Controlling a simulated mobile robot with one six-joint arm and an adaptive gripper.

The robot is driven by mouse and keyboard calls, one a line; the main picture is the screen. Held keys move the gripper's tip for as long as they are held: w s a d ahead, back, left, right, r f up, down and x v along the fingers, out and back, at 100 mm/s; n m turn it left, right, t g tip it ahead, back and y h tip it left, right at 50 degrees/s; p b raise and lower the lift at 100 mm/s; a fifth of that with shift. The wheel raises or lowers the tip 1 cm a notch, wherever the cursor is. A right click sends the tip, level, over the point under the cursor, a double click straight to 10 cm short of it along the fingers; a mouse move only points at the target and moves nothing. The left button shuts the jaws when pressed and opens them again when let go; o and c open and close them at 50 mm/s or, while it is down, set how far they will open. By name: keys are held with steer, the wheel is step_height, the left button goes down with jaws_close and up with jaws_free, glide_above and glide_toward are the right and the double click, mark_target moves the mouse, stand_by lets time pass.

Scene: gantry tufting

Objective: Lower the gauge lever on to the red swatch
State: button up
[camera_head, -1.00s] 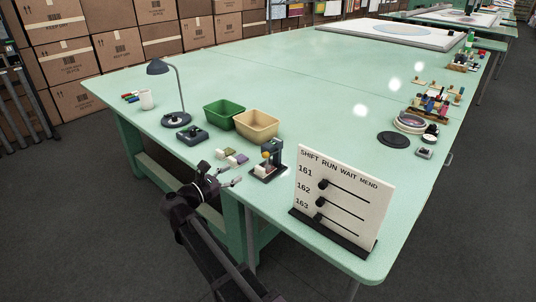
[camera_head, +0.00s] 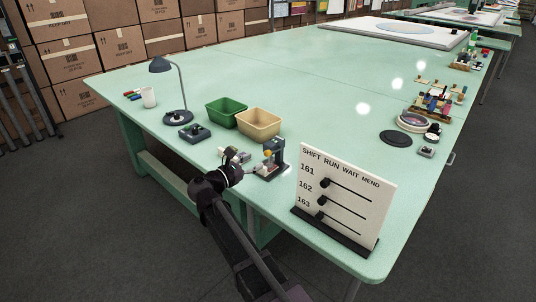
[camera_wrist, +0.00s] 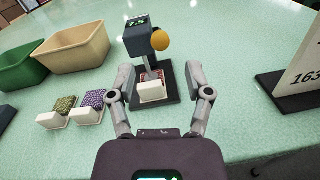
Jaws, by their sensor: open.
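The gauge (camera_wrist: 142,45) stands on a dark base, with a display reading 7.5 and an orange ball knob (camera_wrist: 160,41) on its lever. It also shows in the head view (camera_head: 279,152). The red swatch (camera_wrist: 150,75), on a white block, sits on the base below the gauge head. The knob is up, above and to the right of the swatch in the wrist view. My gripper (camera_wrist: 160,68) is open, its fingers either side of the swatch, with nothing held. In the head view my gripper (camera_head: 248,162) is just left of the gauge and partly hides the nearby swatches.
A green swatch (camera_wrist: 64,104) and a purple swatch (camera_wrist: 92,97) lie left of the gauge. A green bin (camera_head: 226,112) and a tan bin (camera_head: 258,125) stand behind. A white board with sliders (camera_head: 345,190) stands at right. The table's front edge is close.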

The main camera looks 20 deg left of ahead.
mark_target(267, 153)
steer(key=shift+x, duration=3.15)
steer(key=shift+c, duration=0.3)
jaws_close()
